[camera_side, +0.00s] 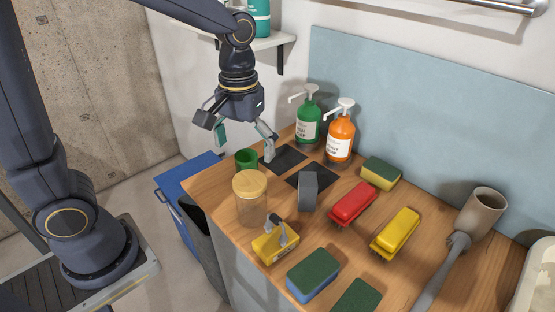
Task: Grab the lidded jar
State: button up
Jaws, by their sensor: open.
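The lidded jar (250,207) is a clear jar with a tan, wood-coloured lid. It stands upright near the left edge of the wooden counter (335,240). My gripper (245,144) is open and empty, pointing down. It is above and behind the jar, apart from it, over the back left of the counter near a green cup (246,160). No part of the jar is hidden by my gripper.
A green pump bottle (308,125) and an orange pump bottle (341,138) stand at the back. A dark grey block (308,191), a yellow-bodied tool (275,242), red (352,203) and yellow (396,233) brushes and a sponge (313,274) lie around the jar.

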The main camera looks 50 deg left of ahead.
aim_at(249, 181)
notch_tip(249, 181, down, 11)
jog(key=shift+w+d+r, duration=0.1)
jog(key=shift+d+r, duration=0.05)
jog(key=shift+r, duration=0.05)
dwell(0.3)
jog(key=c, duration=1.8)
jog(key=shift+r, duration=0.1)
